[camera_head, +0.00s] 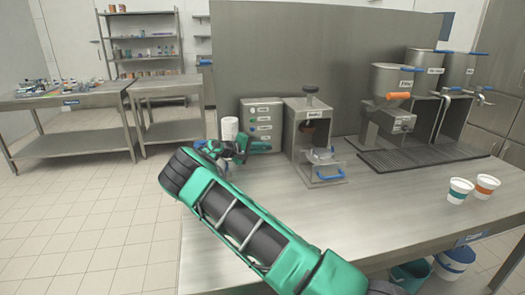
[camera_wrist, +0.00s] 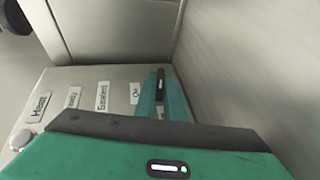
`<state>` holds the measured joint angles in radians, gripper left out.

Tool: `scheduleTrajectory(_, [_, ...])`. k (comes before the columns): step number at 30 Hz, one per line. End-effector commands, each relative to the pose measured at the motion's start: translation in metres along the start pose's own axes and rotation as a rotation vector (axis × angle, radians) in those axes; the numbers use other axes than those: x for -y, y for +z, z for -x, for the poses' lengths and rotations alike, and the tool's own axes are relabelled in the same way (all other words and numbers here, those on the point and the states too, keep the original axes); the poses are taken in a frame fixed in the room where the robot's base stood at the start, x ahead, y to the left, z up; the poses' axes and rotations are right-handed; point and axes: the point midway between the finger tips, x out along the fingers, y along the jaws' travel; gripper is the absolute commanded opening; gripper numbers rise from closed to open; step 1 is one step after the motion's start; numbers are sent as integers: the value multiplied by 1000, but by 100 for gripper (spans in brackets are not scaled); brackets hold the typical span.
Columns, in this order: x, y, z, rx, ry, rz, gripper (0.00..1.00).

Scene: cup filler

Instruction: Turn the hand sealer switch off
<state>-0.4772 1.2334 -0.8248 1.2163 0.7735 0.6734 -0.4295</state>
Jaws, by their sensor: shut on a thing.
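The grey control box (camera_head: 262,108) stands on the steel table, left of the hand sealer (camera_head: 310,106). Its front panel carries a column of labels and small round lamps or knobs. The wrist view shows the panel (camera_wrist: 90,75) close up, with labels such as "Heat" and "Sealed". A small black switch (camera_wrist: 161,82) sits at the last label. My gripper (camera_head: 268,146) is at the lower front of the box. In the wrist view my green fingers (camera_wrist: 162,92) are shut on the switch, one on each side. The switch's on or off position cannot be told.
A white cup stack (camera_head: 229,128) stands left of the box, close to my wrist. Dispensers with a drip tray (camera_head: 425,155) stand to the right. Two cups (camera_head: 459,190) (camera_head: 486,187) stand near the right edge. The front middle of the table is clear.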

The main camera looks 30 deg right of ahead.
Motion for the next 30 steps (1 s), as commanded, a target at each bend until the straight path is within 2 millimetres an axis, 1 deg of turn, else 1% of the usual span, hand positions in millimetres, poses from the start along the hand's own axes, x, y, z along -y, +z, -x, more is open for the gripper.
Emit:
scheduleTrajectory(1, [7, -3, 5, -7, -10, 7, 0])
scheduleTrajectory(5, [7, -3, 5, -7, -11, 7, 0])
scheduleTrajectory(6, [7, -3, 5, -8, -11, 7, 19])
scheduleTrajectory(7, [7, -2, 5, -7, -11, 7, 26])
scheduleTrajectory(8, [6, -2, 4, -7, -10, 7, 28])
scheduleTrajectory(17, [2, -1, 2, -2, -5, 3, 28])
scheduleTrajectory(20, [-5, -2, 3, -3, -5, 2, 28])
scheduleTrajectory(23, [-18, -5, 7, -4, -6, 2, 28])
scheduleTrajectory(26, [-36, -8, 13, -6, -8, 2, 28])
scheduleTrajectory(27, [-38, -8, 23, -9, -7, 4, 28])
scheduleTrajectory(29, [-44, -7, 36, -10, -4, 1, 32])
scheduleTrajectory(30, [-48, -6, 44, -10, -3, -2, 28])
